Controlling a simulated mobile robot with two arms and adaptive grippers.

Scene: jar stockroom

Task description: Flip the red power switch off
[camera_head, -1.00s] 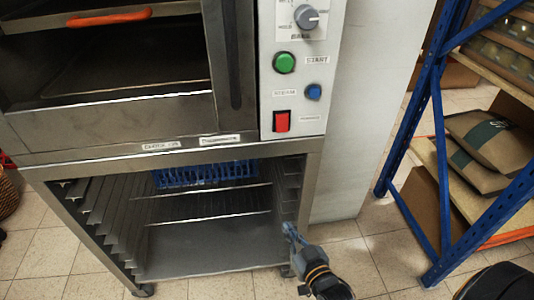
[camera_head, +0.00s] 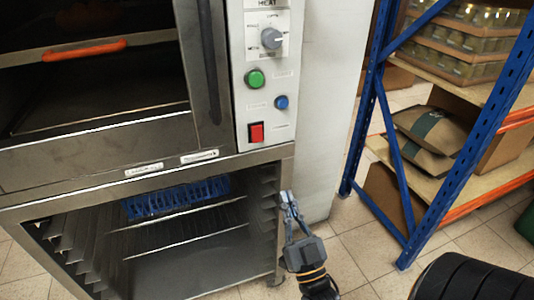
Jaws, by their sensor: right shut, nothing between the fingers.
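The red power switch (camera_head: 256,132) sits low on the light control panel (camera_head: 264,75) of the oven, below the green button (camera_head: 255,79) and the blue button (camera_head: 281,102). My right gripper (camera_head: 287,196) points up from the bottom of the head view. It is shut and empty, below and to the right of the switch, in front of the right side of the lower rack. It is apart from the switch in the picture. My left gripper is not in view.
A grey dial (camera_head: 271,38) is above the green button. A blue crate (camera_head: 175,198) sits in the rack below. A blue-framed shelf (camera_head: 376,100) with sacks (camera_head: 432,130) stands at right, with tiled floor between.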

